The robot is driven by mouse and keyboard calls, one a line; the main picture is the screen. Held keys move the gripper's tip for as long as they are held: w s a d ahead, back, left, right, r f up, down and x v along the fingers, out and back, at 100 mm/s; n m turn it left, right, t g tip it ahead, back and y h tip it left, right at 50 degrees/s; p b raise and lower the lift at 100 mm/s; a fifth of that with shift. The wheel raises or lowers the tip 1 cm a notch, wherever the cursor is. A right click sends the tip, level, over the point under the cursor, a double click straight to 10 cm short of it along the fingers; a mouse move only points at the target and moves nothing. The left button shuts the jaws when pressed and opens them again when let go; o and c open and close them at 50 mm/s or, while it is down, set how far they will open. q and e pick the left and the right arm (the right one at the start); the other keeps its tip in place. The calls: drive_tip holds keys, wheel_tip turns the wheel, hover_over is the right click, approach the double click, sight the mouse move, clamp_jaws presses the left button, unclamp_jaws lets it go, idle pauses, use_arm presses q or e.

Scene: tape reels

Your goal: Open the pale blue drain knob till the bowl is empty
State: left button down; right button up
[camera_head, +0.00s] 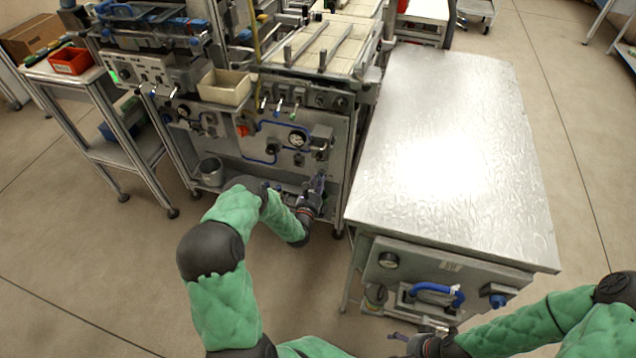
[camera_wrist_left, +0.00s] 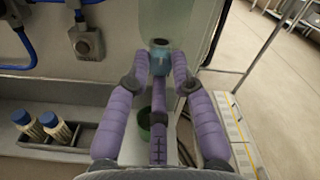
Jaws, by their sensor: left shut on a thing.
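The pale blue drain knob (camera_wrist_left: 160,62) is at the top middle of the left wrist view, under a pale, see-through bowl (camera_wrist_left: 185,22). My left gripper (camera_wrist_left: 159,75) has its purple fingers closed around the knob. In the head view my left gripper (camera_head: 318,188) is at the lower right of the machine front, and the knob is too small to make out there. The liquid level in the bowl cannot be told. My right gripper (camera_head: 399,337) is low in the head view, by the steel cabinet's front, away from the knob; its jaws are unclear.
A dark green cup (camera_wrist_left: 145,122) stands below the knob. Blue-capped bottles (camera_wrist_left: 58,128) sit in a dark holder at the left. The steel-topped cabinet (camera_head: 455,110) stands right of the machine, with a blue handle (camera_head: 437,292) on its front. A metal pot (camera_head: 211,171) stands left of my left arm.

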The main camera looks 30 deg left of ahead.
use_arm(q)
drive_tip(key=shift+n, duration=0.7)
drive_tip(key=shift+f, duration=0.1)
drive_tip(key=c, duration=1.1)
unclamp_jaws()
drive_tip(key=shift+o, duration=0.2)
drive_tip(key=v, duration=1.2)
drive_tip(key=shift+s+f, duration=0.1)
